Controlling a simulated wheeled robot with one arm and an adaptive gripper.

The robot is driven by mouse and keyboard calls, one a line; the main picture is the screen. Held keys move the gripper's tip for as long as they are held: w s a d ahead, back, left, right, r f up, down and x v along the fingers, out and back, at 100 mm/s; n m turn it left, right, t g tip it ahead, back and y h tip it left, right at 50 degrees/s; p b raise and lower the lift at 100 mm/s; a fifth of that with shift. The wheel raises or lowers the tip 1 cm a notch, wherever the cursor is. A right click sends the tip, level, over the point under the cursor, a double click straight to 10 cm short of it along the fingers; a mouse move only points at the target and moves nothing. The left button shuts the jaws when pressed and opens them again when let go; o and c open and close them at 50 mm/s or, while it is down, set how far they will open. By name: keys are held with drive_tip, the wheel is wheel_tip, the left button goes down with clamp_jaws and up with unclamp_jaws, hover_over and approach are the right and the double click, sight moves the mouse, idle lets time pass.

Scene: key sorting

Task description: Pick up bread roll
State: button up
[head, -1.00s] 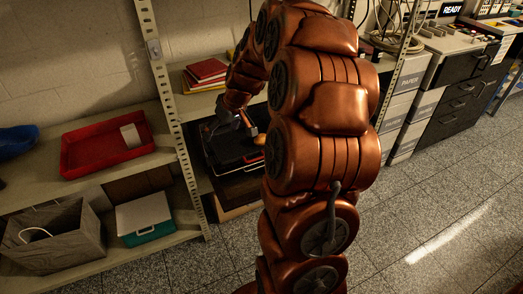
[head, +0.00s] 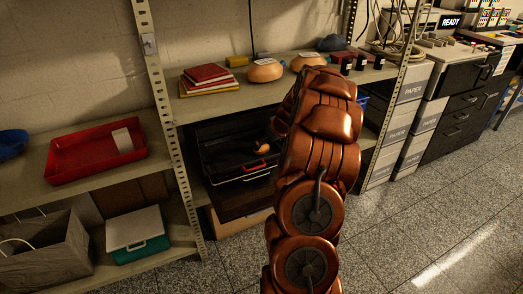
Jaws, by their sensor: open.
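A small orange-brown rounded thing (head: 264,148) shows in the black open case or tray (head: 222,150) on the middle shelf, just left of my arm. My gripper is not visible in the head view.
A red tray (head: 97,155) lies on the left shelf, above a grey bin (head: 48,246) and a teal-and-white box (head: 138,231). The floor at right is clear.

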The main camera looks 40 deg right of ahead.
sight(263, 146)
drive_tip(key=shift+b+x, duration=0.45)
drive_tip(key=shift+x, duration=1.95)
drive_tip(key=shift+w+a, duration=0.1)
drive_tip(key=shift+a, duration=0.05)
drive_tip(key=c, duration=1.2)
drive_tip(key=shift+r, duration=0.1)
